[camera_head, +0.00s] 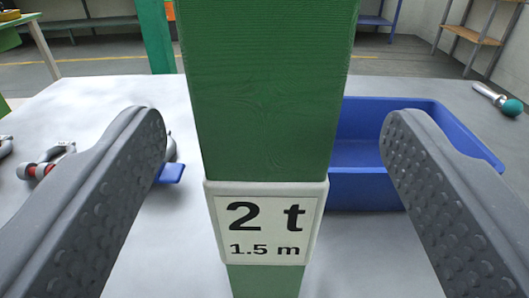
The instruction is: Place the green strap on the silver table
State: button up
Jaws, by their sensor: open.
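The green strap (268,95) stands upright in the middle of the view, close to the camera. It carries a white label (267,224) reading "2 t 1.5 m". My gripper (272,140) is open, with one dark grey textured finger on each side of the strap. Gaps show between the strap and both fingers. The strap's top and bottom ends are cut off by the frame. A pale silver-grey table top (140,245) spreads behind and below the strap. I cannot tell whether the strap touches it.
A blue bin (365,188) stands on the table behind the right finger. Metal shackles (50,160) lie at the left, with a small blue piece (171,173) near the left finger. A teal-ended tool (498,98) lies at the far right. Shelves and a green post (155,35) stand beyond.

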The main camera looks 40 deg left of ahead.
aim_at(261, 145)
jog(key=b+x, duration=0.1)
jog(key=x, duration=0.3)
jog(key=shift+s+a, duration=0.1)
jog(key=shift+a, duration=0.1)
jog(key=shift+w+a, duration=0.25)
jog(key=shift+w, duration=0.2)
jog(key=shift+c, duration=0.3)
jog(key=c, duration=1.3)
jog(key=shift+r, duration=0.15)
jog(key=shift+c, duration=0.2)
